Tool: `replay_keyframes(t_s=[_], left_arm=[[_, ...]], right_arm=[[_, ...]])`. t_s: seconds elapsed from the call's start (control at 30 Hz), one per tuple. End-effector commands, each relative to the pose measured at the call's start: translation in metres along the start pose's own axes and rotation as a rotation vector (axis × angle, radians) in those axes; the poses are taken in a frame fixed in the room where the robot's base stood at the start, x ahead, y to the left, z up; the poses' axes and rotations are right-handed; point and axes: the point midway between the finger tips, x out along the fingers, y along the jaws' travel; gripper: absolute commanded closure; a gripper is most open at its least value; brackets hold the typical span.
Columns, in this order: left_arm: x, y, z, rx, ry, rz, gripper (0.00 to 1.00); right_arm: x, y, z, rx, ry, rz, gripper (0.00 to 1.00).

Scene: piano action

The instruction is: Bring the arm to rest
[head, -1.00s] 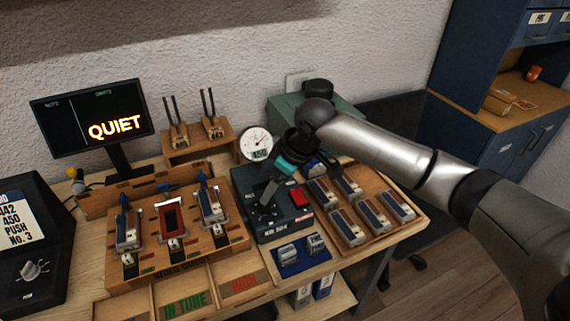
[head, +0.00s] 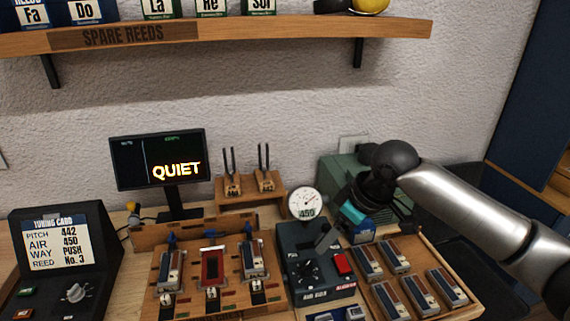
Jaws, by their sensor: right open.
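My right arm comes in from the right over the bench's back right. Its gripper (head: 354,214), with a teal finger, points down and forward, to the right of the round gauge (head: 304,203). It is above the back of the dark test box (head: 314,262) with a lever and red button. The jaws are open and I see nothing held in them. The wrist hides part of the green case (head: 340,168) behind. My left gripper is not in view.
A monitor (head: 158,160) reads QUIET. A tuning card stand (head: 57,242) is at left. A wooden rack (head: 208,288) and a tray (head: 445,268) hold reed blocks. A two-fork stand (head: 250,191) stands behind. The spare reeds shelf (head: 250,29) runs above.

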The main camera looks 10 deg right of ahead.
Motion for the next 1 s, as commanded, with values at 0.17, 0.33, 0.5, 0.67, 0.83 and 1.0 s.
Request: replay_keyframes(t_s=[0.17, 0.33, 0.5, 0.67, 0.83, 1.0], left_arm=[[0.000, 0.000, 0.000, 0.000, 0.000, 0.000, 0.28], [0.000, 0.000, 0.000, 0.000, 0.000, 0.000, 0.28], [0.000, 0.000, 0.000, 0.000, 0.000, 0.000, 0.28], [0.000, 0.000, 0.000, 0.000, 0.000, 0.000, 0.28], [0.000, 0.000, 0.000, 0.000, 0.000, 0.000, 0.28], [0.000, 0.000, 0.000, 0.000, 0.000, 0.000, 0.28]], right_arm=[[0.022, -0.026, 0.007, -0.029, 0.000, -0.020, 0.24], [0.054, -0.073, 0.022, -0.052, 0.021, -0.041, 0.24], [0.074, -0.114, 0.041, -0.026, 0.053, -0.044, 0.24], [0.083, -0.142, 0.064, 0.046, 0.074, -0.030, 0.24], [0.085, -0.162, 0.099, 0.162, 0.068, 0.011, 0.24], [0.080, -0.171, 0.140, 0.291, 0.030, 0.075, 0.24]])
